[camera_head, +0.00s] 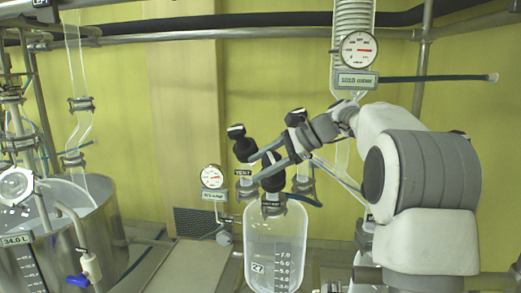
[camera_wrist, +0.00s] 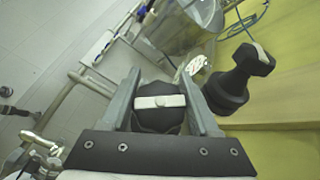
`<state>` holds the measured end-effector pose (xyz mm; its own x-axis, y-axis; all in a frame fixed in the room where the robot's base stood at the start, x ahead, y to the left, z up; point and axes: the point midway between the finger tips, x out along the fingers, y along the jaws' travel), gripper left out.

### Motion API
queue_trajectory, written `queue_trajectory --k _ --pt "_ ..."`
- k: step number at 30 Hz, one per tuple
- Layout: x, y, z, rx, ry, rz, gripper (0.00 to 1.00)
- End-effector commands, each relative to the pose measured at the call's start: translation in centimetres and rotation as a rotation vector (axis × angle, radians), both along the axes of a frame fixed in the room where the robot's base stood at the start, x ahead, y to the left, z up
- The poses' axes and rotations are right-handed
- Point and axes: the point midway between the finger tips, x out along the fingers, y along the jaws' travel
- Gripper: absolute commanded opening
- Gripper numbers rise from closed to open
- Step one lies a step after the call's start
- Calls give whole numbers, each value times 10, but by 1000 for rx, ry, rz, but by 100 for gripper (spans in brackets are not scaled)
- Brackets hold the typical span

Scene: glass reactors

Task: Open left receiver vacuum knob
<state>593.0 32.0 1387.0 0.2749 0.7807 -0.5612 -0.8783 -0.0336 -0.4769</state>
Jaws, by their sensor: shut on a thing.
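A clear glass receiver (camera_head: 274,250) marked 27 stands in the middle of the head view, with a graduated scale. Two black knobs sit above it. The left black knob (camera_head: 242,148) has a tag reading VENT below it, and also shows at right in the wrist view (camera_wrist: 236,82). The other black knob (camera_head: 273,184), with a white bar across its top, sits between my fingers in the wrist view (camera_wrist: 160,102). My gripper (camera_head: 263,168) is shut on this knob, one finger on each side. I cannot read this knob's tag.
A round gauge (camera_head: 212,177) hangs left of the receiver. Another gauge (camera_head: 359,50) with a 1015 mbar display is above my arm, beside a glass coil (camera_head: 352,18). A steel vessel (camera_head: 88,215) stands at left. The VENT knob is close beside my gripper.

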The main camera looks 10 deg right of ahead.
Motion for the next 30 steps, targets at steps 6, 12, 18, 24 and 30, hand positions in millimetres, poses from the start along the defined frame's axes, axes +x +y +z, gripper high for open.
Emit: queue_trajectory --k 6,12,18,24,30 --pt "-1 0 0 -20 8 37 6" --pt "-1 0 -1 -25 9 47 6" --pt "-1 0 -2 -25 10 48 6" --pt "-2 0 -2 -25 9 47 80" --pt "-1 0 -1 -25 9 47 92"
